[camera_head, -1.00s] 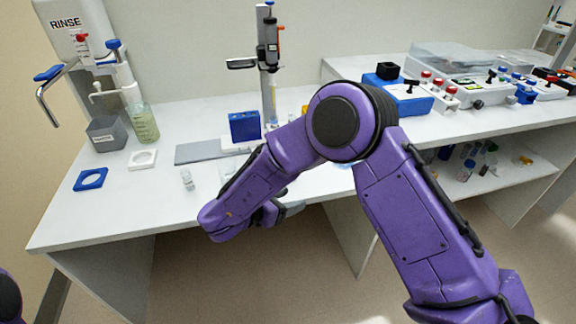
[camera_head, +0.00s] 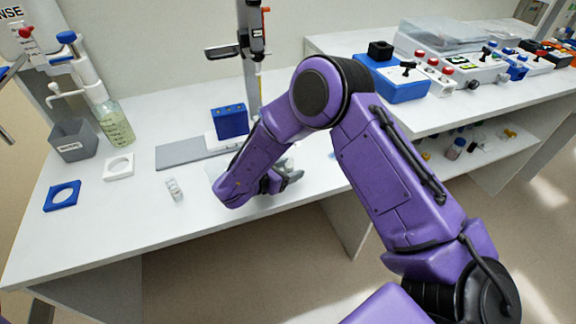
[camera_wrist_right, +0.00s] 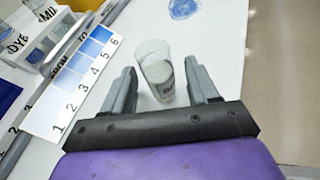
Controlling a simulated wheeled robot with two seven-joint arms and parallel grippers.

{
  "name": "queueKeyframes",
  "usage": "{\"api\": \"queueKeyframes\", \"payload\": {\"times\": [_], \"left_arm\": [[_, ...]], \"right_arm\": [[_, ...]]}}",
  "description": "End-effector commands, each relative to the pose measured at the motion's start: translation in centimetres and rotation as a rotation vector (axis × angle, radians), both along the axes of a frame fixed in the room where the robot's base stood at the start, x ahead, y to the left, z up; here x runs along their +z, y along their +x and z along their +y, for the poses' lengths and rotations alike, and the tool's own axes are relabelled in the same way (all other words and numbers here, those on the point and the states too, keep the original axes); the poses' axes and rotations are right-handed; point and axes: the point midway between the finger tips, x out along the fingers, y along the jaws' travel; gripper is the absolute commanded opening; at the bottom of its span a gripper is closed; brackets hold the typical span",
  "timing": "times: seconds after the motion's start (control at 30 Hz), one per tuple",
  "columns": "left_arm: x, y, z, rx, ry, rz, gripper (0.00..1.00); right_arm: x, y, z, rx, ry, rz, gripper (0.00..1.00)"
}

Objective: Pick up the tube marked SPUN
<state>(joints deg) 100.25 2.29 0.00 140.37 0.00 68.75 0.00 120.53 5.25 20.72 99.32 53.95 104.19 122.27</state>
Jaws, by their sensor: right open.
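In the right wrist view a clear, round container (camera_wrist_right: 154,72) with pale contents stands between the fingers of my right gripper (camera_wrist_right: 160,66). Its dark lettering is partly visible, and I cannot read it as SPUN. The gripper is open, one finger on each side, with no clear grip on the container. In the head view the right gripper (camera_head: 288,176) is over the bench near its front edge, and my forearm hides part of the area. A small pale labelled tube (camera_head: 174,190) stands farther left on the bench; its marking is too small to read. My left gripper is not in view.
A blue block with holes (camera_head: 230,121) stands behind my forearm by a vertical stand (camera_head: 250,60). A grey bin (camera_head: 73,139) and a bottle (camera_head: 115,124) are at left. A numbered blue-shaded strip (camera_wrist_right: 75,85) lies left of the gripper.

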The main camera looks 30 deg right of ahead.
Motion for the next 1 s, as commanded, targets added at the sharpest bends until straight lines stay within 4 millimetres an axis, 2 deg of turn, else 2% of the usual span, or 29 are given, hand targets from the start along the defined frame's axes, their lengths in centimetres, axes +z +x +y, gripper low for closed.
{"api": "queueKeyframes", "payload": {"times": [0.13,0.37,0.53,0.57,0.87,1.0], "left_arm": [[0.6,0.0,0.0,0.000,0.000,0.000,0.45],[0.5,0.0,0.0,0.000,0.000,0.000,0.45],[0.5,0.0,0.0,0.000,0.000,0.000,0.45],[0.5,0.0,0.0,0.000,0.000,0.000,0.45],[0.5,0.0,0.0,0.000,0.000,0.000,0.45],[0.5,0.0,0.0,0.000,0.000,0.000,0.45]], "right_arm": [[-0.6,0.3,-1.8,-0.001,0.000,0.002,0.59],[-0.9,0.4,-2.1,0.000,0.000,0.000,0.59],[-0.8,0.4,-2.0,0.000,0.000,0.000,0.07],[-0.8,0.4,-2.0,0.000,0.000,0.000,0.04],[-0.7,0.4,-2.0,0.000,0.000,0.000,0.04],[0.0,0.4,-2.0,0.000,0.000,-0.001,0.04]]}}
